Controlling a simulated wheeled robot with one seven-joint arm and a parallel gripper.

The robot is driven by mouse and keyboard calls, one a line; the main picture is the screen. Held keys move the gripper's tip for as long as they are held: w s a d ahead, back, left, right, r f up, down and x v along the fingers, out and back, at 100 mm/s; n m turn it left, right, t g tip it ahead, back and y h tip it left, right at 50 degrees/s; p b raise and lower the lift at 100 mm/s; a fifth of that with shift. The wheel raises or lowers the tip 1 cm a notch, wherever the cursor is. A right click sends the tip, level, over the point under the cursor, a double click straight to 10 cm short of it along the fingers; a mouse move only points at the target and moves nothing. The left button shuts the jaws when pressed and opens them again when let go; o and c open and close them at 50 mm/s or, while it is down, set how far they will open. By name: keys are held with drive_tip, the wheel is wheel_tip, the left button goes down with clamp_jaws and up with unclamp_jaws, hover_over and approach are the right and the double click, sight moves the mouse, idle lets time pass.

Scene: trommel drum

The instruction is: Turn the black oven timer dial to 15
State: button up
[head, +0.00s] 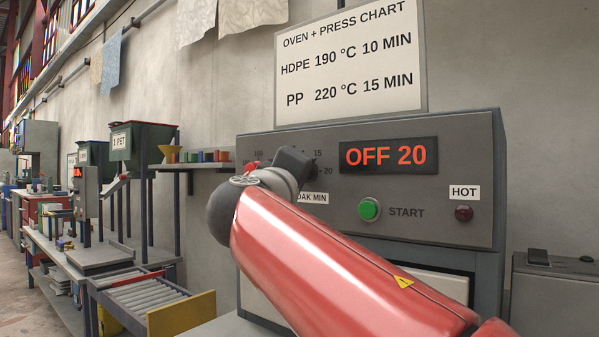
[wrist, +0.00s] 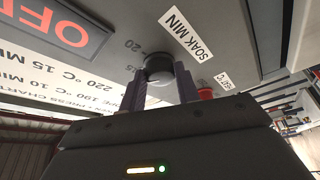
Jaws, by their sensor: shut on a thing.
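The black oven timer dial (wrist: 158,66) is on the grey oven panel (wrist: 215,25), between my two fingers in the wrist view. My gripper (wrist: 160,84) is shut on it, one finger on each side. The printed 15 and 20 show beside the dial; its pointer I cannot make out. In the head view, my gripper (head: 297,163) is at the panel's left part and hides the dial. The red display (head: 388,155) reads OFF 20. The SOAK MIN label (head: 312,197) is partly covered by my gripper.
A green START button (head: 369,209) and a red HOT lamp (head: 464,213) are on the panel's right. A red part (wrist: 205,93) is close beside one finger in the wrist view. The chart (head: 350,65) above lists PP 220 °C 15 MIN.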

idle(0.4)
drive_tip(key=o, duration=1)
drive_tip(key=b+v, duration=0.2)
drive_tip(key=v, duration=0.5)
drive_tip(key=shift+s+a+f, duration=0.1)
drive_tip(key=shift+s+a, duration=0.05)
drive_tip(key=shift+s, duration=0.25)
